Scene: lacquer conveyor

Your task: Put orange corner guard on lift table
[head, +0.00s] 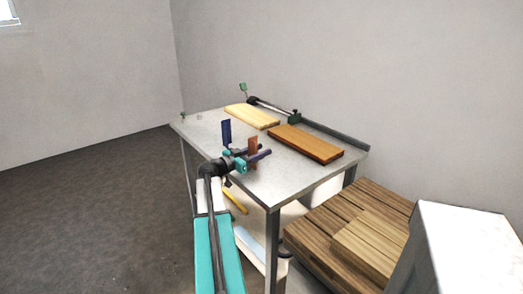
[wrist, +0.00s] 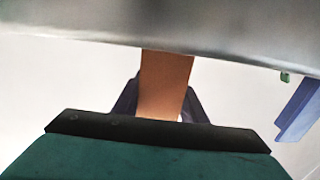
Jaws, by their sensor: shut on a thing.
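The orange corner guard (head: 253,148) is a flat upright strip between the jaws of my gripper (head: 258,157), over the near part of the grey metal table (head: 210,135). My gripper is shut on it. In the wrist view the orange corner guard (wrist: 165,82) stands between the dark fingers of my gripper (wrist: 160,104). A grey band hides its upper end there, and my gripper hides its lower end. I cannot tell whether it touches the tabletop. I cannot tell for sure which surface is the lift table.
A blue upright piece (head: 226,131) stands left of my gripper; it also shows in the wrist view (wrist: 297,110). A pale board (head: 251,117) and a brown board (head: 305,144) lie on the table. A dark bar (head: 325,132) runs behind them. Stacked wood (head: 330,205) stands lower right.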

